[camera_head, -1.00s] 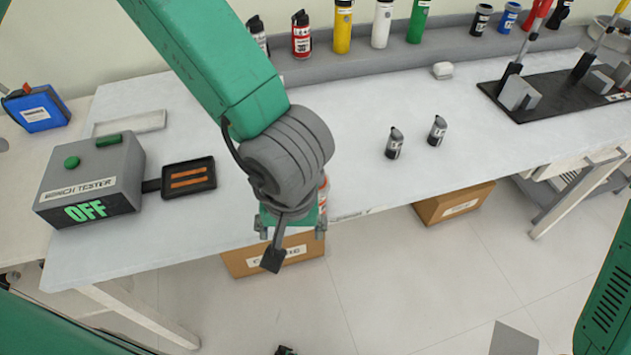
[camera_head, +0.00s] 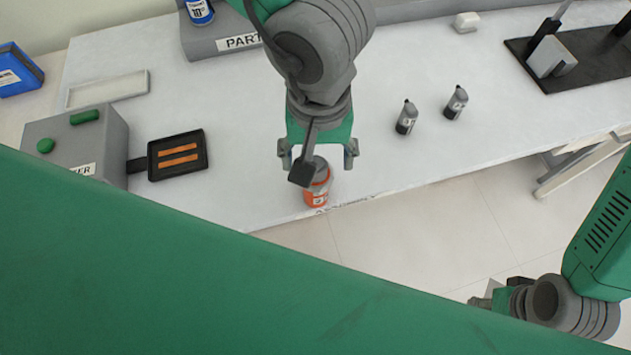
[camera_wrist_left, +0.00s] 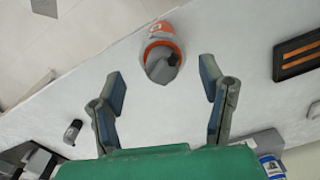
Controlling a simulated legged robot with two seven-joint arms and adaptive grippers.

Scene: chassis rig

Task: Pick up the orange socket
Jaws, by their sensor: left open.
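The orange socket (camera_head: 317,198), an orange can-like piece with a grey top, stands near the table's front edge in the head view. My left gripper (camera_head: 318,165) is just above and beyond it, partly covering its top. In the left wrist view the orange socket (camera_wrist_left: 160,42) lies ahead of the spread fingers of my left gripper (camera_wrist_left: 162,82), roughly centred between them. The fingers are open and empty, apart from the socket. My right gripper (camera_head: 482,300) is low at the right in the head view, too small and turned to read its jaws.
Two small grey-black cans (camera_head: 406,118) stand right of the socket. A black tray with orange strips (camera_head: 178,155) and a grey tester box (camera_head: 75,145) are at left. A grey parts rack (camera_head: 222,42) is behind. The table's front edge is close to the socket.

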